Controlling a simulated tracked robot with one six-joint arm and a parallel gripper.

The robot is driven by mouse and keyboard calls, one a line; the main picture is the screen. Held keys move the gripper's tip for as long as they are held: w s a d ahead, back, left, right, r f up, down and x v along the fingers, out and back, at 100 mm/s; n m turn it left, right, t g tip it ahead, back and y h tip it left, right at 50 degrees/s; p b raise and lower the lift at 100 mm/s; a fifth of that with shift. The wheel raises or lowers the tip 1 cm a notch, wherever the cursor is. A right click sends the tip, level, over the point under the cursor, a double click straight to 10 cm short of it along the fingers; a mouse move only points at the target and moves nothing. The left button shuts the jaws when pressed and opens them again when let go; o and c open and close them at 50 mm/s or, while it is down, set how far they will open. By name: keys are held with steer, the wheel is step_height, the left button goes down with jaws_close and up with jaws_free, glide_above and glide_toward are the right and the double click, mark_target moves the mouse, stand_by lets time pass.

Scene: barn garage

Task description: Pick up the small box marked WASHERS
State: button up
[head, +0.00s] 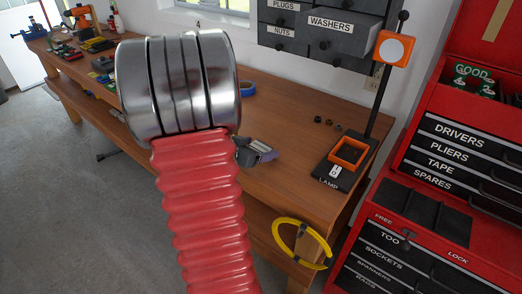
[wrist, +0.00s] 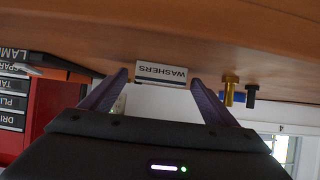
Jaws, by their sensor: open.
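The small box marked WASHERS (wrist: 162,72) shows in the wrist view, with a pale label whose lettering appears upside down. It is at the wooden surface, which fills the top of that picture. My gripper (wrist: 158,79) is open, with its two purple-grey fingers spread to either side of the box. I cannot tell whether either finger touches it. In the head view my gripper (head: 257,152) is low over the workbench, partly hidden behind my arm. The box is not visible there. A drawer labelled WASHERS (head: 332,31) is in the wall cabinet.
A brass-coloured part (wrist: 230,90) and a dark part (wrist: 251,93) stand right of the box in the wrist view. On the workbench (head: 290,165) is a LAMP stand (head: 341,172). A red tool chest (head: 425,200) stands at right. Blue tape (head: 247,88) lies behind my arm.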

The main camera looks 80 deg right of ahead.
mark_target(258, 149)
steer(key=shift+c, duration=0.2)
steer(key=c, duration=1.1)
steer(key=shift+r, duration=0.1)
step_height(258, 149, up, 10)
steer(key=shift+f, duration=0.1)
stand_by(0.5)
